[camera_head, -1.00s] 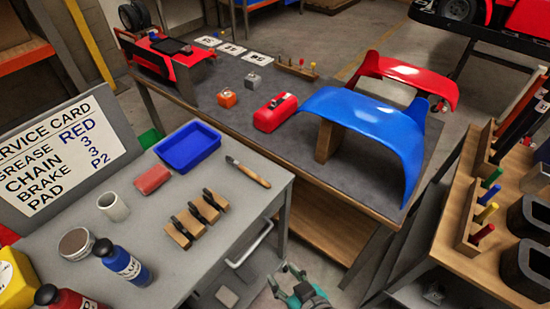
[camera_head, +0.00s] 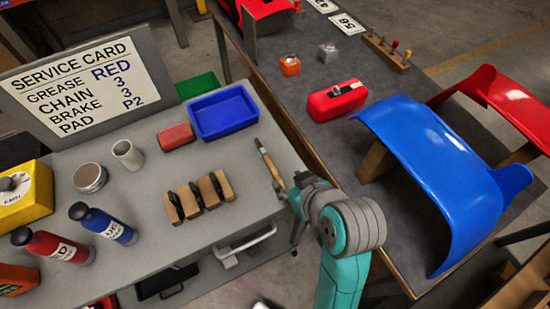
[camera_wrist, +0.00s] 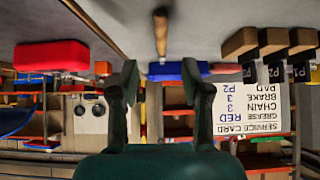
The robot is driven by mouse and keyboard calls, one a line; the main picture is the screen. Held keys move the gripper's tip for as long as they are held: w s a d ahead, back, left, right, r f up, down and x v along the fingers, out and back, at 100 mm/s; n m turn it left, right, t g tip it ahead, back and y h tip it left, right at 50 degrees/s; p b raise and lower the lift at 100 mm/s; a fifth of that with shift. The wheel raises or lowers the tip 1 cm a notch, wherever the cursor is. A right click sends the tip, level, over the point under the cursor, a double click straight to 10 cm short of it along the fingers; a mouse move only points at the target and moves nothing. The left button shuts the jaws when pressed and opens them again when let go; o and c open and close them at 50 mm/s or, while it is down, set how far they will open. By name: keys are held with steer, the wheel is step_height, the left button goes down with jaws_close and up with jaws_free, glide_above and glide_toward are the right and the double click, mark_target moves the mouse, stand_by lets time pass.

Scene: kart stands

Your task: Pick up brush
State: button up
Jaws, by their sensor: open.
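The brush (camera_head: 267,163) lies at the right edge of the grey cart top, with a dark tip and a wooden handle. My gripper (camera_head: 287,190) is at the handle's near end, which it partly hides in the head view. In the wrist view, which is upside down, my gripper (camera_wrist: 157,80) is open with nothing between its fingers. The brush (camera_wrist: 160,35) shows there beyond the fingertips, lined up with the gap between them. I cannot tell whether a finger touches it.
A service card (camera_head: 88,84) stands behind.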

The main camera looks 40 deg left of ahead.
mark_target(275, 173)
steer(key=x, duration=0.8)
steer(key=shift+a, duration=0.1)
steer(key=shift+r, duration=0.1)
jaws_close()
